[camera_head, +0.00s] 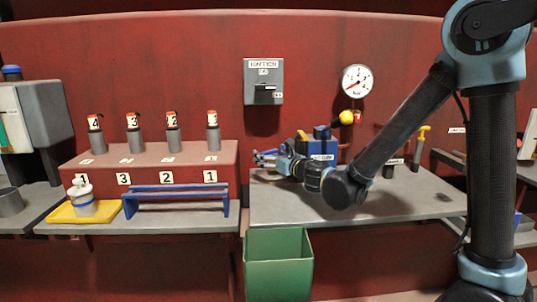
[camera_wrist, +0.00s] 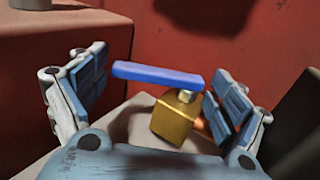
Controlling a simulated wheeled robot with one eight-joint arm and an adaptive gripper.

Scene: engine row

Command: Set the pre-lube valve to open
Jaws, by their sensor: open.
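In the wrist view, a brass valve body (camera_wrist: 175,118) with a flat blue lever (camera_wrist: 158,75) stands between my fingers. The lever lies crosswise, almost level in the picture, from near the left finger to near the right one. I cannot tell whether a finger touches it. No label is readable there. My gripper (camera_wrist: 156,72) is open, its fingers spread to both sides of the valve. In the head view, my gripper (camera_head: 266,158) is low over the left part of the right bench, pointing left. The valve cannot be made out clearly there.
The right bench (camera_head: 410,203) is mostly bare in front. A blue box (camera_head: 322,148) stands behind my wrist. A gauge (camera_head: 357,81) and an ignition switch (camera_head: 264,84) are on the red wall. A green bin (camera_head: 278,265) stands below; a red stepped block (camera_head: 150,160) is left.

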